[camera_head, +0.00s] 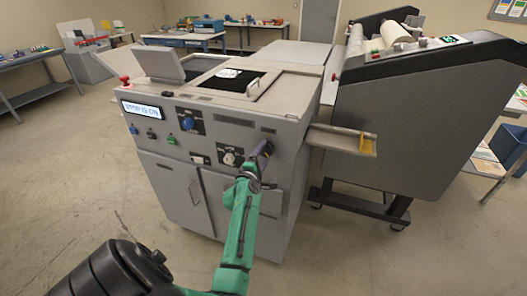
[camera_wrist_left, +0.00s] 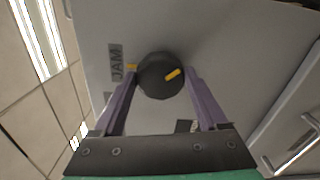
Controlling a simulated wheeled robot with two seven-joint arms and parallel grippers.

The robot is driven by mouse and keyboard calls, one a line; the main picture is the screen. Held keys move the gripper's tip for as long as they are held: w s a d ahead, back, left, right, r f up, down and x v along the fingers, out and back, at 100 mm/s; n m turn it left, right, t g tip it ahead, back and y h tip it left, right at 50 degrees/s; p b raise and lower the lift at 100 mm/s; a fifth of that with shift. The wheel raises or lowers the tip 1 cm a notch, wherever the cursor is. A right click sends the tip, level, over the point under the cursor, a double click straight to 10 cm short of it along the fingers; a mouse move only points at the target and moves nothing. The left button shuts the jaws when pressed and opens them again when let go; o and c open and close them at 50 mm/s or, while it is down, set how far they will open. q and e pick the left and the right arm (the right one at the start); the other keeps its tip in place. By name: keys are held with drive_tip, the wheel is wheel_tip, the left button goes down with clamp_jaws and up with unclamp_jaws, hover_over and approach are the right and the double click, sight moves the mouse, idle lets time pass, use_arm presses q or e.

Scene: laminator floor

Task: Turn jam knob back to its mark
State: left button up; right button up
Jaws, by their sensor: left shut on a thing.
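The jam knob (camera_wrist_left: 161,76) is a round black knob with a yellow pointer line (camera_wrist_left: 173,74) on its face, in the left wrist view. A small yellow mark (camera_wrist_left: 132,67) sits on the panel at the knob's left edge, beside the label JAM (camera_wrist_left: 116,62). The pointer lies on the right part of the knob face, away from the mark. My left gripper (camera_wrist_left: 161,78) is shut on the knob, a purple finger on each side. In the head view my left gripper (camera_head: 262,152) is at the grey machine's front panel and hides the knob. My right gripper is not in view.
The grey machine (camera_head: 176,183) has a blue knob (camera_head: 187,123), another dial (camera_head: 229,157) and a display (camera_head: 142,109) reading STOP IS ON. A tray (camera_head: 342,142) juts out right of my left gripper. A dark roller unit (camera_head: 400,120) stands at right. Floor at left is clear.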

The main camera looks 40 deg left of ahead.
use_arm(q)
drive_tip(key=n+p, duration=0.1)
drive_tip(key=n, duration=0.3)
drive_tip(key=shift+r+n+p, duration=0.2)
drive_tip(key=shift+n+p, duration=0.1)
drive_tip(key=shift+p, duration=0.05)
drive_tip(key=n+p, duration=0.1)
drive_tip(key=n, duration=0.2)
drive_tip(key=shift+n, duration=0.4)
drive_tip(key=n+p, duration=0.2)
drive_tip(key=n, duration=0.3)
drive_tip(key=shift+a+r, duration=0.1)
drive_tip(key=shift+r, duration=0.05)
drive_tip(key=n+p, duration=0.1)
drive_tip(key=n, duration=0.3)
drive_tip(key=shift+p, duration=0.35)
drive_tip(key=n, duration=0.4)
drive_tip(key=shift+a+n, duration=0.1)
drive_tip(key=shift+n, duration=0.2)
drive_tip(key=n, duration=0.5)
drive_tip(key=shift+n, duration=0.4)
